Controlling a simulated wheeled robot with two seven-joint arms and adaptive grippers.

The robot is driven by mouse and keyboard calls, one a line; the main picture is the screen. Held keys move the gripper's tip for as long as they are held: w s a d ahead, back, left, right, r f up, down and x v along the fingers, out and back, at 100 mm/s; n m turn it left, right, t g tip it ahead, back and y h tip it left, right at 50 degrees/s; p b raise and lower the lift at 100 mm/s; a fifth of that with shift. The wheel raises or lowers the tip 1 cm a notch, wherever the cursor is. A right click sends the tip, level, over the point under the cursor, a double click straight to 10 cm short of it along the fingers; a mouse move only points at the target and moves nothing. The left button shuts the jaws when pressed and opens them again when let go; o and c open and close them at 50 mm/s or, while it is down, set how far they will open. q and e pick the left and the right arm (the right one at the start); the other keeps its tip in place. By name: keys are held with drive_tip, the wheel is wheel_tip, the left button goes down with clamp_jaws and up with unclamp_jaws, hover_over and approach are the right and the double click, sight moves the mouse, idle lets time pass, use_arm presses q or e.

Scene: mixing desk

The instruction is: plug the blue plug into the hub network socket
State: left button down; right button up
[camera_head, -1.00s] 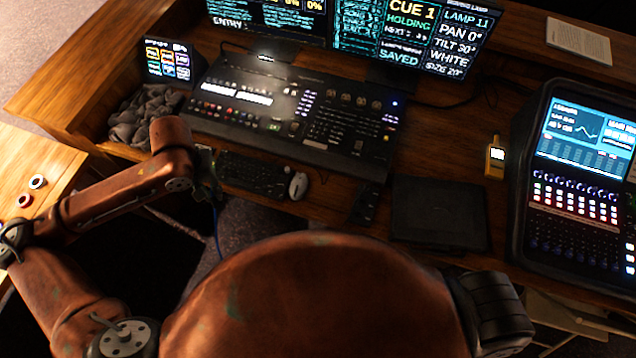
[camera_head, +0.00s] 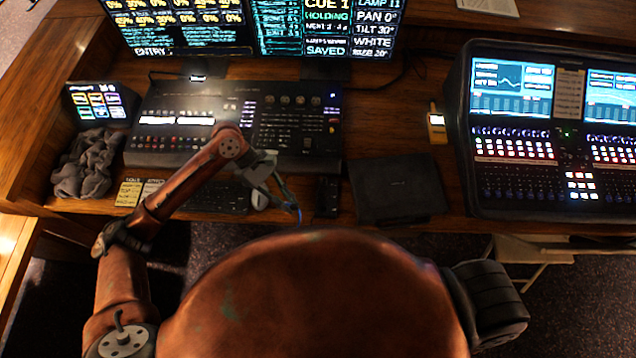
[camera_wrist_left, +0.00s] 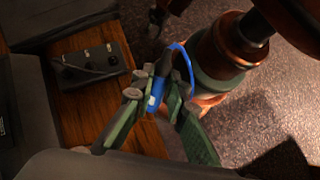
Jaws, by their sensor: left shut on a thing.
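My left gripper (camera_head: 268,178) is over the front of the desk, near the mouse. In the left wrist view its green fingers (camera_wrist_left: 157,97) are shut on the blue plug (camera_wrist_left: 154,98). A blue cable (camera_wrist_left: 188,62) curves away from the plug, and shows below the gripper in the head view (camera_head: 291,203). A small dark box (camera_wrist_left: 88,70) with several round parts on top lies on the wood beside the gripper, apart from the plug. I cannot tell whether it is the hub, and no network socket can be made out. My right gripper is not in view.
A lighting console (camera_head: 290,125) stands behind the keyboard (camera_head: 218,197) and mouse (camera_head: 259,201). A flat black slab (camera_head: 398,188) and a dark handset-like object (camera_head: 327,196) lie to the right. An audio mixer (camera_head: 520,190) is at far right; a grey cloth (camera_head: 86,165) lies left.

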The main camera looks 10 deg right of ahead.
use_arm(q)
drive_tip(key=d+n+t+h+p, duration=0.1)
drive_tip(key=d+n+t+h, duration=0.2)
drive_tip(key=d+n+h, duration=0.45)
drive_tip(key=w+d+f+n+t+h+b, duration=0.1)
drive_tip(key=f+t, duration=0.1)
drive_tip(key=w+d+f+n+t+h+b, duration=0.1)
drive_tip(key=w+f+n+t+h, duration=0.1)
drive_tip(key=f+t, duration=0.1)
drive_tip(key=w+f+n+t+h+b, duration=0.1)
drive_tip(key=f+n+t, duration=0.1)
drive_tip(key=shift+w+d+f+t+h, duration=0.15)
drive_tip(key=shift+w+d+t+h, duration=0.1)
drive_tip(key=shift+d+t, duration=0.15)
drive_tip(key=shift+f+b, duration=0.6)
drive_tip(key=shift+b, duration=0.15)
drive_tip(key=shift+d, duration=0.1)
drive_tip(key=shift+p, duration=0.3)
idle(0.4)
idle(0.4)
